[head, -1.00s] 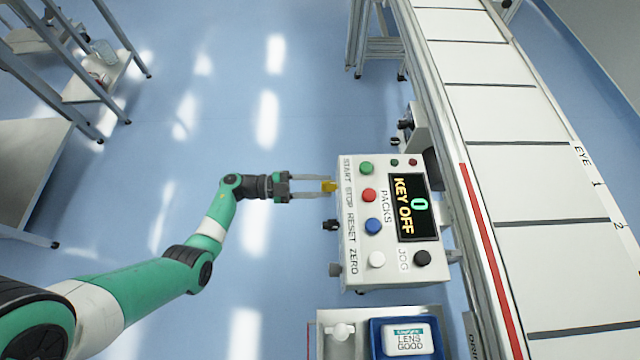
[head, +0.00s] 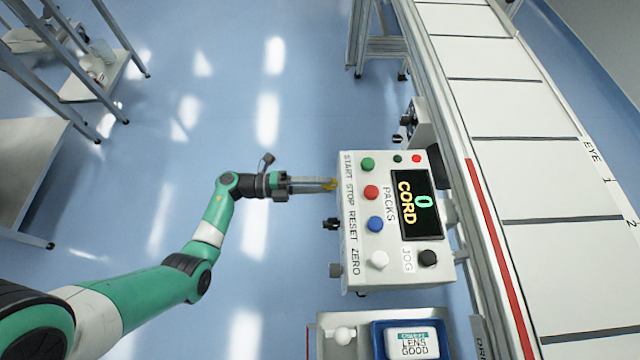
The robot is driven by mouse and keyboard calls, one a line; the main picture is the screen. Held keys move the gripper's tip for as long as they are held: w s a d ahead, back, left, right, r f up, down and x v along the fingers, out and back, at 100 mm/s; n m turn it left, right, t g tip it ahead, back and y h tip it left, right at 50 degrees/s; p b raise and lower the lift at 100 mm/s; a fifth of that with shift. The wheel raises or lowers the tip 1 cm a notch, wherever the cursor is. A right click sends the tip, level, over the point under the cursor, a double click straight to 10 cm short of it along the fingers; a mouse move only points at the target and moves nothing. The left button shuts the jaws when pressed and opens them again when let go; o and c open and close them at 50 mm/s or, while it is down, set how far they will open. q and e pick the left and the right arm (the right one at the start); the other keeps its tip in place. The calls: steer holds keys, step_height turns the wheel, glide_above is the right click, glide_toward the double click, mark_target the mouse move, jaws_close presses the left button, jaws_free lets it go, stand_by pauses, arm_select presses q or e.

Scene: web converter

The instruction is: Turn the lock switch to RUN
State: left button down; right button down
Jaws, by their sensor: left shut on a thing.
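The white control box (head: 374,280) stands beside the conveyor. Its display (head: 416,205) reads 0 and CORD. A small yellow piece (head: 331,184), which looks like the lock switch's key or knob, sits at the box's left side near START and STOP. My left gripper (head: 326,184) reaches it from the left, with its fingers closed together on it. The fingers partly cover the yellow piece, and its exact turn angle and any RUN mark cannot be made out. My right gripper is not in view.
The box face has green (head: 367,164), red (head: 371,192), blue (head: 375,224), white (head: 379,260) and black (head: 427,258) buttons. The conveyor (head: 510,155) runs along the right. A blue bin (head: 378,341) stands below the box. The floor left of it is clear.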

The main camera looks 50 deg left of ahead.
arm_select(q)
steer(key=shift+f+m, duration=0.15)
steer(key=shift+m, duration=0.25)
steer(key=shift+c, duration=2.4)
jaws_free()
steer(key=p+v, duration=0.1)
steer(key=v, duration=1)
steer(key=shift+s+a+p, duration=0.2)
steer(key=shift+a+p, duration=0.05)
steer(key=shift+p, duration=0.05)
